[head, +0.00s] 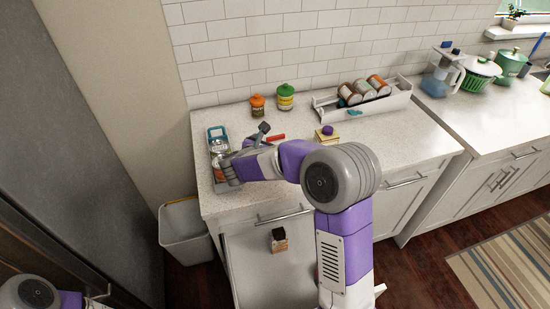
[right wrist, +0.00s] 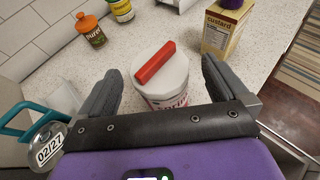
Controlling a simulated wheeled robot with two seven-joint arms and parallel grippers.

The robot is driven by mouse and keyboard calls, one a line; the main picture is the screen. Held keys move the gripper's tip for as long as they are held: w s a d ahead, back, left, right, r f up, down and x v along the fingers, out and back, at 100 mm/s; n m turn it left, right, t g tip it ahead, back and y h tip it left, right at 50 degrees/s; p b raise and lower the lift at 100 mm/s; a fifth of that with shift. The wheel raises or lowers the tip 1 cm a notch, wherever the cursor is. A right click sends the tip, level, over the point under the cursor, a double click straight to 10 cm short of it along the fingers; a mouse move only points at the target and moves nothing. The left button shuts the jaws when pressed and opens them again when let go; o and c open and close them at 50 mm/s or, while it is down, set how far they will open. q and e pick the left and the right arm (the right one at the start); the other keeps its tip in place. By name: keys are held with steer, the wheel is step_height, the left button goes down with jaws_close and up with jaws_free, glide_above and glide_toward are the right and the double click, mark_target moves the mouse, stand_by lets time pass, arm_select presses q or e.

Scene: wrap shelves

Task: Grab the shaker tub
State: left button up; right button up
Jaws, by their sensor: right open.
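The shaker tub (right wrist: 173,82) is white with red lettering and a red bar across its lid. In the right wrist view it stands upright on the counter between my right gripper's fingers. In the head view only its red bar (head: 276,137) shows clearly; my arm hides most of the rest. My right gripper (right wrist: 161,68) is open, one finger on each side of the tub; I cannot tell whether either touches it. In the head view this gripper (head: 267,143) is over the left part of the counter. My left gripper is not in view.
An orange bottle (head: 257,105) and a green-lidded yellow container (head: 285,97) stand behind. A custard box (head: 327,134) stands to the right. A white tray (head: 396,101) holds cans. A teal-handled item (head: 217,132) is at the left edge.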

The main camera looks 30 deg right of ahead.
mark_target(275, 141)
steer(key=x, duration=0.5)
steer(key=shift+w+f, duration=0.15)
steer(key=c, duration=1.7)
